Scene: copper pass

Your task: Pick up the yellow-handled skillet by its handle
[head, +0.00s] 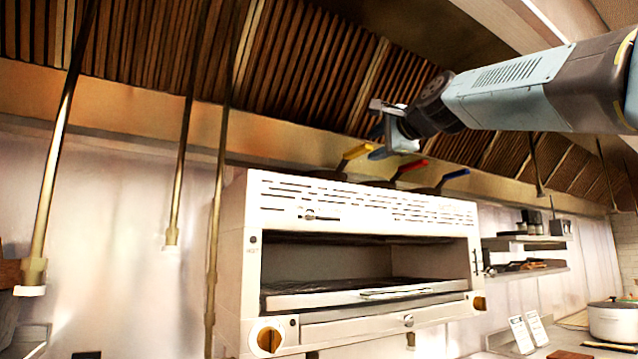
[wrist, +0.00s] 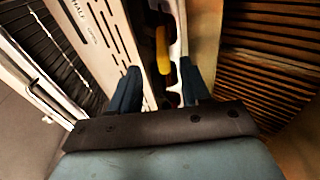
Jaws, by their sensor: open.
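The yellow-handled skillet lies on top of the white broiler oven (head: 360,205). Its yellow handle (head: 357,152) slants up past the oven's top edge, and only a dark sliver of its pan (head: 328,174) shows. In the wrist view the yellow handle (wrist: 162,50) lies ahead, in line with the gap between my fingertips. My gripper (head: 375,143) is open and empty, just right of the yellow handle in the head view. Its two dark blue fingers also show in the wrist view (wrist: 160,68). Whether they touch the handle cannot be told.
A red-handled pan (head: 413,166) and a blue-handled pan (head: 456,175) stand beside it on the oven, to the right. The slatted hood (head: 290,60) hangs close above. Vertical metal rods (head: 183,160) hang at the left. A shelf (head: 525,270) is at the right.

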